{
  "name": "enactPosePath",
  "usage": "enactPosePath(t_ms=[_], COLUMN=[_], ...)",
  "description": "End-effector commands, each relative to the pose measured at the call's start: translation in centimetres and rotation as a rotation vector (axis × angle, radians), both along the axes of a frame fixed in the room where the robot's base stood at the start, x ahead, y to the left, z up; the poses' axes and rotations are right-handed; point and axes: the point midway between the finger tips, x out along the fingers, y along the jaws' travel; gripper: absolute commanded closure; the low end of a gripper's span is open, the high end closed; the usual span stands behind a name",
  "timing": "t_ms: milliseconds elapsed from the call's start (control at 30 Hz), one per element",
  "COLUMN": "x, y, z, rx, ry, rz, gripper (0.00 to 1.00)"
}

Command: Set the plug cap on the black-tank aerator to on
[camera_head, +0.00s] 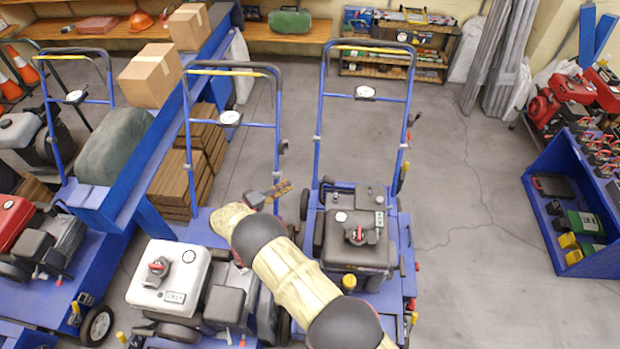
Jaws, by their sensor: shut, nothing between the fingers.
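The black-tank aerator (345,258) stands right of centre, with a blue frame and a tall blue handle. Its black tank (340,222) carries a dark cap with a raised grip (361,235) on top. A small yellow part (349,281) shows at the engine's lower front, close beside my arm; I cannot tell whether it is the plug cap or how it is set. My gripper (268,194) is shut and empty, left of the black tank and apart from it. My arm crosses in front of the machine's lower left side and hides part of it.
A white-tank aerator (172,281) stands to the left, partly behind my arm. A red-tank aerator (14,222) is at the far left beyond a blue beam with cardboard boxes (150,76). A blue bin (565,205) stands at right. The floor between is clear.

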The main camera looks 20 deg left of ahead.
Motion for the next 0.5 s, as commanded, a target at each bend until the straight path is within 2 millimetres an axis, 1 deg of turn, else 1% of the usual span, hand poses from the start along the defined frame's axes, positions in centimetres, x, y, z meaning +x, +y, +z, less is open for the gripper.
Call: enactPosePath(t_ms=[67,167,500], x=[0.4,1.6,7.3], y=[-0.4,-1.0,-3.8], z=[-0.2,-0.5,-2.0], rx=[-0.004,-0.003,-0.001], ry=[0.002,0.001,0.001], rz=[-0.006,-0.007,-0.006], gripper=[1.0,1.0,1.0])
